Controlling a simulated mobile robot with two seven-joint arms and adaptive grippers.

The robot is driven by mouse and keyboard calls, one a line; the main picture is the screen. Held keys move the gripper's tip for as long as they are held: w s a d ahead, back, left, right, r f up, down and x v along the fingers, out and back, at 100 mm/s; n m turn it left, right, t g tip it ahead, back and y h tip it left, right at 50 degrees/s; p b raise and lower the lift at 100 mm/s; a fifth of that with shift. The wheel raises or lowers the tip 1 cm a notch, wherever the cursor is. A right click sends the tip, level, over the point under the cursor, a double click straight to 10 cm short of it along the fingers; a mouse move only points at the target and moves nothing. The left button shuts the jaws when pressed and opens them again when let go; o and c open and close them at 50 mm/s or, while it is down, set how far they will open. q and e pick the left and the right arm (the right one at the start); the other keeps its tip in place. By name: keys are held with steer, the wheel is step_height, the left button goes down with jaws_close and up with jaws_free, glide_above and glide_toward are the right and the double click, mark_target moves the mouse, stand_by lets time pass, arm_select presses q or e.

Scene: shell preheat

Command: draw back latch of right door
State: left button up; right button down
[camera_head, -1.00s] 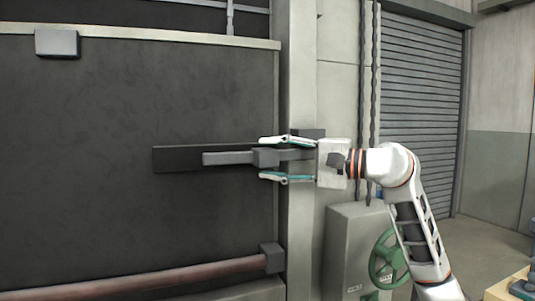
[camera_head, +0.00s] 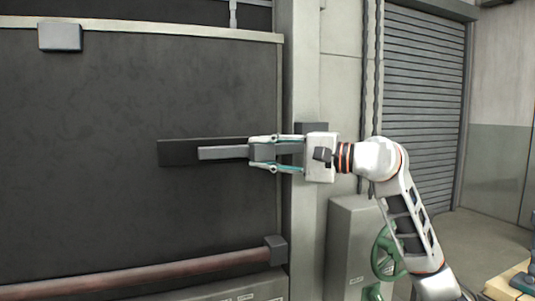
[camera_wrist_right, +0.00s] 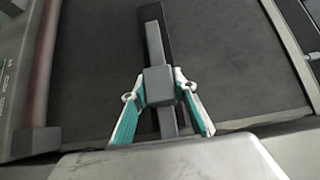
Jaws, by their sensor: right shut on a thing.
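The latch is a grey bar (camera_head: 224,152) with a block-shaped knob (camera_head: 262,152), lying level on a dark backing plate (camera_head: 180,151) on the dark door (camera_head: 120,100). My right gripper (camera_head: 258,153) reaches in from the right and is shut on the knob, one finger above it and one below. In the right wrist view, the teal-padded fingers (camera_wrist_right: 160,92) sit on both sides of the knob (camera_wrist_right: 158,86), and the bar (camera_wrist_right: 154,42) runs on beyond it. The bar's other end passes between the fingers toward the door frame. My left gripper is not in view.
A pale frame post (camera_head: 306,90) stands at the door's right edge, with a dark keeper block (camera_head: 312,129) behind my gripper. A reddish horizontal bar (camera_head: 150,276) crosses the door low down. A grey cabinet with a green handwheel (camera_head: 387,254) stands below my right arm.

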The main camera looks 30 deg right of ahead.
mark_target(229, 153)
steer(key=a, duration=0.2)
steer(key=w+a, duration=0.1)
steer(key=a, duration=0.1)
steer(key=shift+a+r+p, duration=0.1)
steer(key=shift+a+p, duration=0.2)
steer(key=shift+a, duration=0.1)
steer(key=shift+d, duration=0.1)
steer(key=c, duration=1.9)
jaws_free()
steer(key=shift+o, duration=1.4)
steer(key=shift+w+a, duration=0.1)
steer(key=shift+a, duration=0.1)
steer(key=shift+d, duration=0.15)
steer(key=shift+s+d, duration=0.15)
steer(key=shift+s, duration=0.1)
steer(key=v, duration=1.1)
steer(key=shift+s, duration=0.2)
steer(key=shift+f, duration=0.25)
